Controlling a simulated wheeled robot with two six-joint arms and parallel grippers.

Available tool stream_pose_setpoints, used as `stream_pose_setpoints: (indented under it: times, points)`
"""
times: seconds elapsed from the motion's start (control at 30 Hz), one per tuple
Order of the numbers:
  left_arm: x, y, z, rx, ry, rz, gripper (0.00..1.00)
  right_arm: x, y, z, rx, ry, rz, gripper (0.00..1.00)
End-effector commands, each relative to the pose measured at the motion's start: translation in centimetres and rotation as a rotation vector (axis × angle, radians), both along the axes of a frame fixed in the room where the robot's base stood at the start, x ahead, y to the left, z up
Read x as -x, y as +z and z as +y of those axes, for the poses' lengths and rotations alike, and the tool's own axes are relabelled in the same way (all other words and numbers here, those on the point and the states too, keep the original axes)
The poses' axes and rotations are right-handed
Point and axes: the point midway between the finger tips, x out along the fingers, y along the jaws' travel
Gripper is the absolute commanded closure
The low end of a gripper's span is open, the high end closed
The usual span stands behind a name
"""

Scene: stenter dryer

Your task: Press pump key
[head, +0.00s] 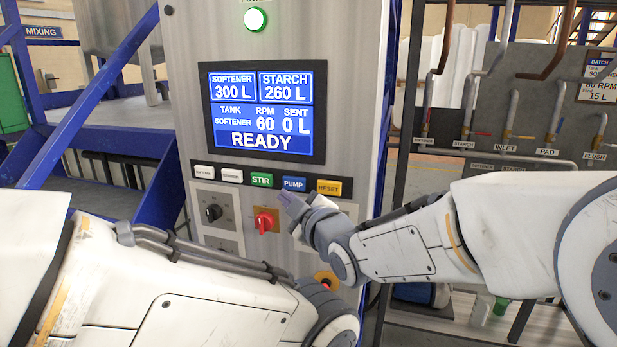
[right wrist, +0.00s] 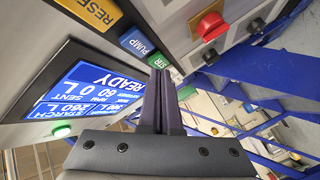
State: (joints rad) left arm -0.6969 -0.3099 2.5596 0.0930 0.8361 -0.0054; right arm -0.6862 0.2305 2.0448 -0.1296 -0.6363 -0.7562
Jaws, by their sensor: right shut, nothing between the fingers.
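The blue PUMP key (head: 293,184) is in the row of keys under the screen, between the green STIR key (head: 261,180) and the yellow RESET key (head: 329,188). My right gripper (head: 285,199) is shut and empty, its fingertips just below the PUMP key. The screen (head: 264,112) reads READY, softener, 60 RPM, 0 L sent. My left arm crosses the lower left; its gripper is out of view.
A red rotary switch (head: 264,221) and a black knob (head: 213,212) sit below the keys. Blue stair rails (head: 90,100) stand left; pipes with valves (head: 500,120) are at right.

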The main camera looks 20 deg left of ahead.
Motion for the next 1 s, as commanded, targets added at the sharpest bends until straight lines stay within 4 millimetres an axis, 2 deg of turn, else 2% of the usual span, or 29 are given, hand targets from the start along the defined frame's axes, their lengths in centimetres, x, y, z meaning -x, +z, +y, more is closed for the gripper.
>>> stream_pose_setpoints:
  times: [0.1, 0.3, 1.0]
  points:
    - [0.0, -0.1, 0.0, 0.0, 0.0, 0.0, 0.5, -1.3, 0.0, 0.0, -0.001, -0.001, -0.001, 1.0]
    - [0.0, 0.0, 0.0, -0.001, 0.0, 0.001, 0.5, -2.3, -0.1, -0.1, 0.0, -0.001, -0.001, 1.0]
    - [0.0, 0.0, 0.0, 0.0, 0.0, 0.0, 0.5, -2.4, 0.0, -0.1, -0.001, -0.001, 0.0, 1.0]
